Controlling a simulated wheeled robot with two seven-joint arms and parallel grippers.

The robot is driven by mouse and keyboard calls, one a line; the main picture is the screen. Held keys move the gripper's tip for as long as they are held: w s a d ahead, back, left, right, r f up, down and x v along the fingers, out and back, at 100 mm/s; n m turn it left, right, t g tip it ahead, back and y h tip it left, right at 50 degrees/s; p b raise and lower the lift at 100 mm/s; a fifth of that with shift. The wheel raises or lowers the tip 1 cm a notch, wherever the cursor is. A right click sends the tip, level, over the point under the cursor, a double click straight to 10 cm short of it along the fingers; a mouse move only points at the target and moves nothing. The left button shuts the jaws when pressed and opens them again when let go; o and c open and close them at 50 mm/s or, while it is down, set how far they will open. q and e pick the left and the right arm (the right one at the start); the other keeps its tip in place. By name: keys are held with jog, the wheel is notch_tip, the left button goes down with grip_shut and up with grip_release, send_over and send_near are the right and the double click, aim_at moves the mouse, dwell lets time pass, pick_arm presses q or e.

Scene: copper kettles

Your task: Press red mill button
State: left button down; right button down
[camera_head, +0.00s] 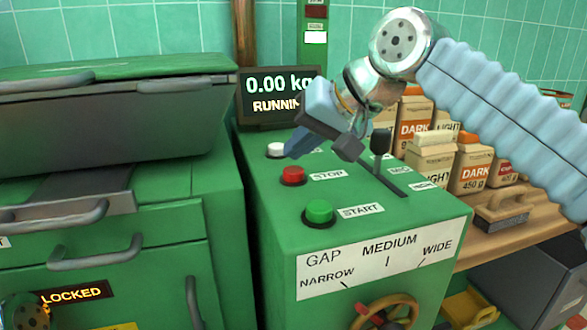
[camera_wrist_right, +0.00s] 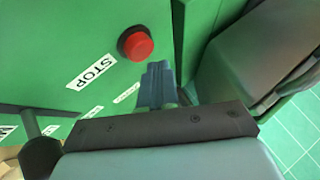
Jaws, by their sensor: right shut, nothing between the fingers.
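The red button (camera_head: 293,175), labelled STOP, stands on the top of the green mill cabinet (camera_head: 255,190). It also shows in the wrist view (camera_wrist_right: 136,43), upper middle. My right gripper (camera_head: 293,151) is shut and empty, with its blue fingers pointing down over the cabinet top. In the head view the fingertips are just behind the red button. In the wrist view they (camera_wrist_right: 156,72) appear close beside it and below it, with a small gap in the picture. The height between fingertips and button is hard to tell. My left gripper is not in view.
A green START button (camera_head: 319,211) is nearer the front, and a white button (camera_head: 275,149) is behind the red one. A dark slot with a lever (camera_head: 379,142) lies to the right. The display (camera_head: 277,97) reads 0.00 kg and RUNNING, partly covered by my gripper.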

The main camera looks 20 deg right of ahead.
jog(key=shift+f, duration=0.15)
dwell(0.3)
jog(key=shift+f+b, duration=0.25)
jog(key=shift+b, duration=0.05)
jog(key=shift+f+b, duration=0.4)
jog(key=shift+f, duration=0.15)
dwell(0.5)
jog(key=shift+r, duration=0.1)
jog(key=shift+r+p, duration=0.9)
jog(key=shift+p, duration=0.1)
